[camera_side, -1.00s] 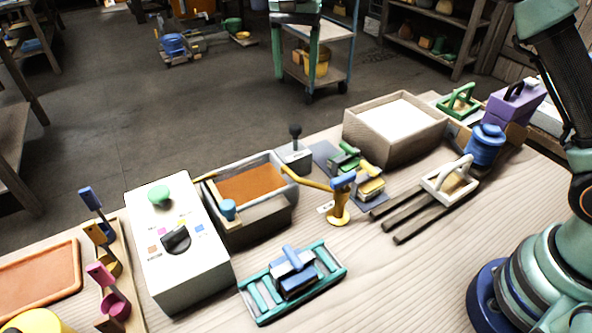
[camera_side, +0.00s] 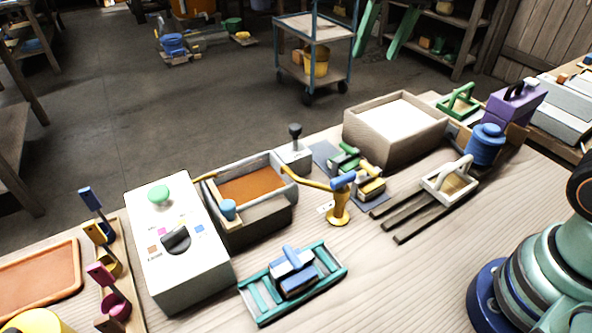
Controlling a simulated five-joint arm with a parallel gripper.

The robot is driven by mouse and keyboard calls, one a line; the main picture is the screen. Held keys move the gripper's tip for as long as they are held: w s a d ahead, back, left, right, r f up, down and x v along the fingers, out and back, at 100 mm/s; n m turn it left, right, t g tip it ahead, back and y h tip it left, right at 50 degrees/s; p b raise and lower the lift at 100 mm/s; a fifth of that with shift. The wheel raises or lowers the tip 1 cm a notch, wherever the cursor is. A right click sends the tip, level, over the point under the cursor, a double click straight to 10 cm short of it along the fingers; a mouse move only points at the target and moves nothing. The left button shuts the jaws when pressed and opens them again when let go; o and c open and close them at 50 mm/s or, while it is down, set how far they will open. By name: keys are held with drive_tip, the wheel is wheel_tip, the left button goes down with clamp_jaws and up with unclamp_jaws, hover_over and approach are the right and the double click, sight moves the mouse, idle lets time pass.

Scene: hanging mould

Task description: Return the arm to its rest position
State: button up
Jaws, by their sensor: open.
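My gripper (camera_side: 376,46) shows only as two green fingers at the top edge, right of centre. The fingers stand apart with nothing between them, so it is open and empty. Its body is cut off by the frame. It is high and clear of everything on the bench. My arm's green and blue base (camera_side: 540,275) stands at the lower right. The arm links above it are mostly out of view.
On the wooden bench stand a white control box (camera_side: 178,250), a grey bin with an orange inside (camera_side: 250,190), a yellow post (camera_side: 339,208), a teal rack (camera_side: 292,283), a pale open box (camera_side: 395,130) and a blue pot (camera_side: 485,146). Bare bench lies before my base.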

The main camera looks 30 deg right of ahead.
drive_tip(key=s+d+f+n+t, duration=0.1)
drive_tip(key=s+d+f+n, duration=0.1)
drive_tip(key=s, duration=0.3)
drive_tip(key=s+d+f+n+t, duration=0.1)
drive_tip(key=s+d+f+n, duration=0.1)
drive_tip(key=s, duration=0.4)
drive_tip(key=shift+d+f, duration=0.25)
drive_tip(key=shift+f, duration=0.5)
